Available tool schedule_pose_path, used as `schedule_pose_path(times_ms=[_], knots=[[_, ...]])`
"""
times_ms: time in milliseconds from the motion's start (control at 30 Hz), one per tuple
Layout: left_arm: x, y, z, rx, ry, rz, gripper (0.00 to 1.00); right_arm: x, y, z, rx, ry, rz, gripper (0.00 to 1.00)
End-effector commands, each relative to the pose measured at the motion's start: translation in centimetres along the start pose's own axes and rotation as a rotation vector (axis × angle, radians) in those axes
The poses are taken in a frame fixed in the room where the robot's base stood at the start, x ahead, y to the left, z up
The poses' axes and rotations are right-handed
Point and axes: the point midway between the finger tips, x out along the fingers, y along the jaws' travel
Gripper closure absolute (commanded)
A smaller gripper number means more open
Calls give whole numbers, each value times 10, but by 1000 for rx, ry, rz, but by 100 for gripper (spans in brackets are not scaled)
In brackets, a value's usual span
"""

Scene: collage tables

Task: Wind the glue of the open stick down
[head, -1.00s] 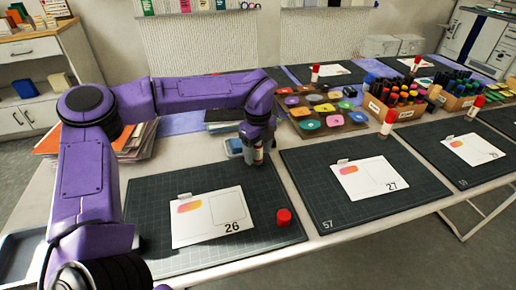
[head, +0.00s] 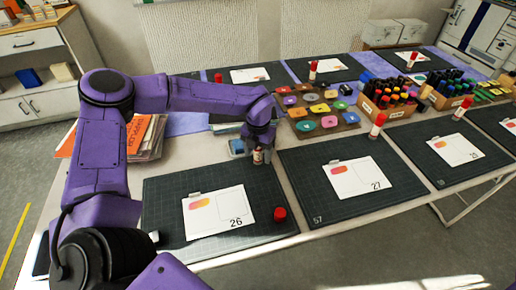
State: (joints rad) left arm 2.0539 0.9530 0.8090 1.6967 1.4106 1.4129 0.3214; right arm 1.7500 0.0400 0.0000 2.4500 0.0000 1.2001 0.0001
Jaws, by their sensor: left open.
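The open glue stick (head: 258,158) stands upright at the back right edge of the dark cutting mat (head: 165,205) with card 26. Its top is partly hidden by my left gripper (head: 260,151), which is open with its fingers pointing down at the stick. I cannot tell whether the fingers touch it, and the glue's height is too small to see. A red cap (head: 280,214) lies on the same mat, to the right of card 26 (head: 214,213). My right gripper is not in view.
Capped glue sticks stand by other mats, one near card 27 (head: 377,126). A tray of coloured pads (head: 345,127) and boxes of markers (head: 398,113) stand behind. Folders (head: 150,138) lie left of the gripper. The front mat is mostly clear.

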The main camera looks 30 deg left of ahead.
Motion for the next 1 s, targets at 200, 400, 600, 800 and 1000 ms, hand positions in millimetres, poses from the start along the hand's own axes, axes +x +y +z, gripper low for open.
schedule_pose_path(times_ms=[200,400,600,800,1000], knots=[[-6,0,-1,122,3,1,36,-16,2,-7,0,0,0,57],[-8,0,0,493,3,1,36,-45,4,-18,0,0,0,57],[-8,1,0,923,3,1,36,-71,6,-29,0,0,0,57],[-2,1,0,1253,1,0,36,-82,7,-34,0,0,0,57],[0,1,0,1279,0,0,36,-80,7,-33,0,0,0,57]])
